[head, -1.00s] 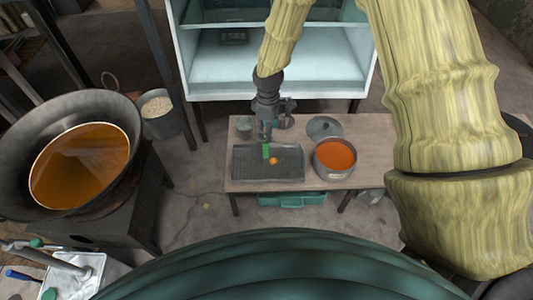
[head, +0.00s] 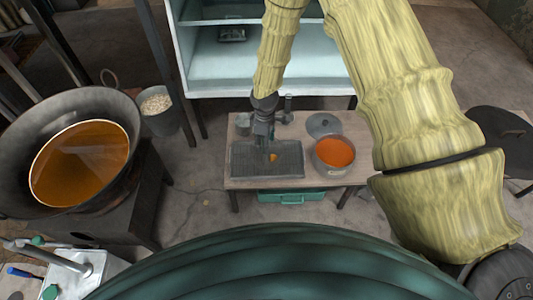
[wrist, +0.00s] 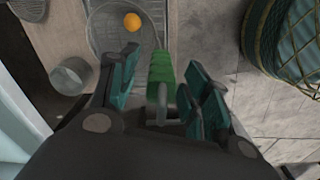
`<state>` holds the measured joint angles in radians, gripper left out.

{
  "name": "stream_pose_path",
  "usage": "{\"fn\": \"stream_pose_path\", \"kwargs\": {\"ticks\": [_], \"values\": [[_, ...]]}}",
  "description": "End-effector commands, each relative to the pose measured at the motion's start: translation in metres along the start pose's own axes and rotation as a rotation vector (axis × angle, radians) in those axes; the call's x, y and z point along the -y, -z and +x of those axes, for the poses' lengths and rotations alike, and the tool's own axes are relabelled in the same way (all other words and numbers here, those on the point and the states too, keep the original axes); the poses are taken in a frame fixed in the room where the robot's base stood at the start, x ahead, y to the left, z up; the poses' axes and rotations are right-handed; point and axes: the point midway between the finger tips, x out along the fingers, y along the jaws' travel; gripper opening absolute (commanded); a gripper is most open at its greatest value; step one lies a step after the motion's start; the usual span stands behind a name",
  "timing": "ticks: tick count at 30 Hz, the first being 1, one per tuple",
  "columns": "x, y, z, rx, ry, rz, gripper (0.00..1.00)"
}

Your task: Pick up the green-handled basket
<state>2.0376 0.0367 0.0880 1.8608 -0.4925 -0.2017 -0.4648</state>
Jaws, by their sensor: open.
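The green handle (wrist: 161,68) stands between the two teal-padded fingers of my gripper (wrist: 163,75) in the wrist view. In the head view, my gripper (head: 265,146) is low over the dark tray (head: 290,170) on the table. There it hides the green handle; the orange ball (head: 273,157) shows beside it.
A pot of orange liquid (head: 334,153) stands right of the tray, with a lid (head: 323,124) behind it. Small metal cups (head: 243,122) stand at the table's back edge. A large wok (head: 50,120) is at left. A white cabinet (head: 280,65) stands behind the table.

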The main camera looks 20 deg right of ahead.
Motion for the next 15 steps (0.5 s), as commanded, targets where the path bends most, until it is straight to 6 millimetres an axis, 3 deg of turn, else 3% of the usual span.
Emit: {"fn": "stream_pose_path", "kwargs": {"ticks": [9, 15], "values": [[0.0001, -0.0003, 0.0033, 0.0, 0.0, 0.0, 0.48], [0.0001, -0.0004, 0.0032, 0.0, 0.0, 0.0, 0.11]]}}
